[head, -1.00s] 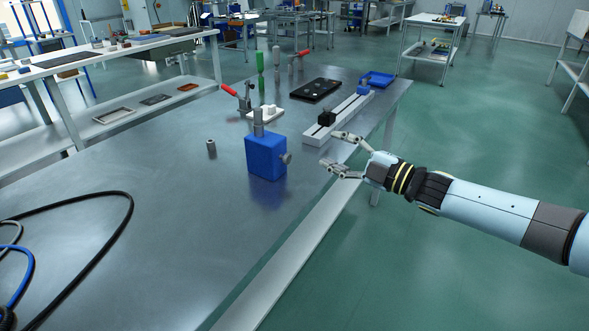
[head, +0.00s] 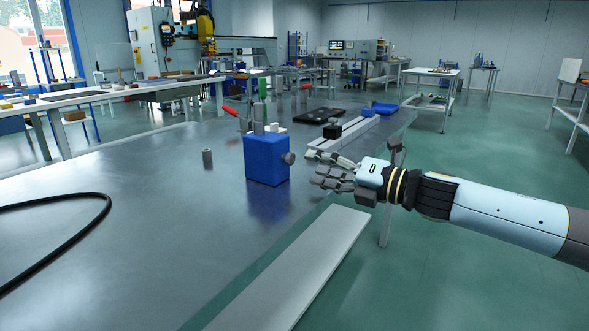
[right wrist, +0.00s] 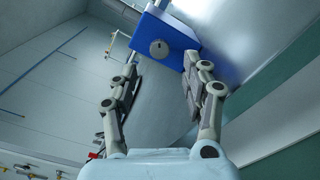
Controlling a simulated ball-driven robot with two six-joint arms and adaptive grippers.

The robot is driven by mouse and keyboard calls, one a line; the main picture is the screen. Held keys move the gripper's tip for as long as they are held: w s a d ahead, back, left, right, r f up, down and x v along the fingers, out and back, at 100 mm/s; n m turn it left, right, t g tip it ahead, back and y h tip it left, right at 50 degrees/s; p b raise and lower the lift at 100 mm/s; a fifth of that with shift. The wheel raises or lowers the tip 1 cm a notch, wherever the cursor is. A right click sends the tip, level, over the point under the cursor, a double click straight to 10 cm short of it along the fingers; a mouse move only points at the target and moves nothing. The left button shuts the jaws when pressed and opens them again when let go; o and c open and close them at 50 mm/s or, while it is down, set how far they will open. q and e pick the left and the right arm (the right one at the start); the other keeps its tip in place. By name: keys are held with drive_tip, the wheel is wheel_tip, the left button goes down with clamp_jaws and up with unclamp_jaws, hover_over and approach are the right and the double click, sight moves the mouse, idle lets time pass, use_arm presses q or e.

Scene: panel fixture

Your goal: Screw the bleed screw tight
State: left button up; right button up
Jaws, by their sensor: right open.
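The bleed screw is a grey round knob (head: 289,158) sticking out of the right side of a blue block (head: 266,162) on the metal table. In the right wrist view the knob (right wrist: 159,48) faces me with a dark slot on it, on the blue block's face (right wrist: 180,32). My right gripper (head: 313,168) is open and empty, just right of the knob and apart from it. In the right wrist view its two fingers (right wrist: 160,66) spread to either side below the knob. My left gripper is not in view.
A small grey cylinder (head: 207,158) stands left of the block. A black cable (head: 62,240) lies at the left. The table's front middle is clear.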

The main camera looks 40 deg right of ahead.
sight(292, 160)
drive_tip(key=p+x, duration=0.1)
drive_tip(key=x, duration=0.4)
drive_tip(key=shift+w+r, duration=0.15)
drive_tip(key=shift+w, duration=0.05)
drive_tip(key=shift+w+a, duration=0.2)
drive_tip(key=shift+w, duration=0.2)
clamp_jaws()
